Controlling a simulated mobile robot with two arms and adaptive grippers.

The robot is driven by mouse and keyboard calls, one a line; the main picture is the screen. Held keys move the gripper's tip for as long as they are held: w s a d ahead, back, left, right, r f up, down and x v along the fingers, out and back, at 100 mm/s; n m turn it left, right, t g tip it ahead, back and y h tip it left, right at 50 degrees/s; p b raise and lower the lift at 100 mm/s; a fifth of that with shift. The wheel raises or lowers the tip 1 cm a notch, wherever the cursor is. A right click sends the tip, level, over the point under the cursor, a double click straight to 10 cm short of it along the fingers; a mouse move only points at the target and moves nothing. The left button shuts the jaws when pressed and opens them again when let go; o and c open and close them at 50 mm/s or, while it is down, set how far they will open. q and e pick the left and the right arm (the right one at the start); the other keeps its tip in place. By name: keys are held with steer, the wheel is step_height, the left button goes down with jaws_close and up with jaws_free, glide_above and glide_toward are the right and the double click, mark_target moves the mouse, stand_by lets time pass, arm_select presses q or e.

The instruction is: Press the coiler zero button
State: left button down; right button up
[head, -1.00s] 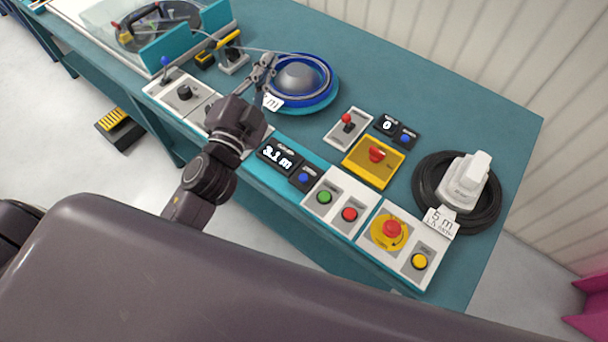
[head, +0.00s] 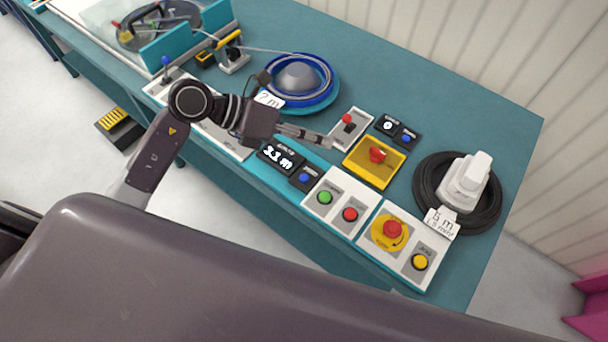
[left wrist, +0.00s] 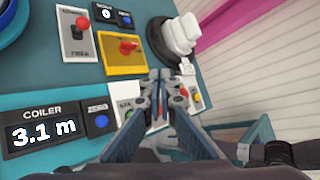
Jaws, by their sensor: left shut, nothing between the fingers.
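The coiler display (head: 281,156) sits on the bench's front edge and reads 3.1 m in the left wrist view (left wrist: 40,133). Beside it is a small black box with the blue coiler zero button (head: 304,178), also in the left wrist view (left wrist: 101,121). My left gripper (head: 329,142) is shut and empty, its fingers pointing right above the panel. Its tips are apart from the blue button, behind it and to its right in the head view. In the left wrist view the closed fingers (left wrist: 160,76) partly hide the start and stop panel. My right gripper is not in view.
A second small display (head: 388,125) with its own blue button (head: 406,138) stands farther back. A yellow box with a red switch (head: 376,155), a red lever (head: 347,119), green (head: 324,197) and red (head: 350,214) buttons and an emergency stop (head: 392,229) are nearby.

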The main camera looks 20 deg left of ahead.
mark_target(301, 177)
arm_select(q)
steer(key=a+f, duration=0.1)
steer(key=a+f+y, duration=0.1)
steer(key=a+f+g+y, duration=0.1)
steer(key=a, duration=0.1)
steer(key=shift+s+f, duration=0.15)
steer(key=shift+s, duration=0.15)
step_height(301, 177, down, 9)
steer(key=b, duration=0.6)
steer(key=shift+b, duration=0.3)
stand_by(0.8)
steer(key=shift+f+b, duration=0.3)
steer(key=shift+b, duration=0.05)
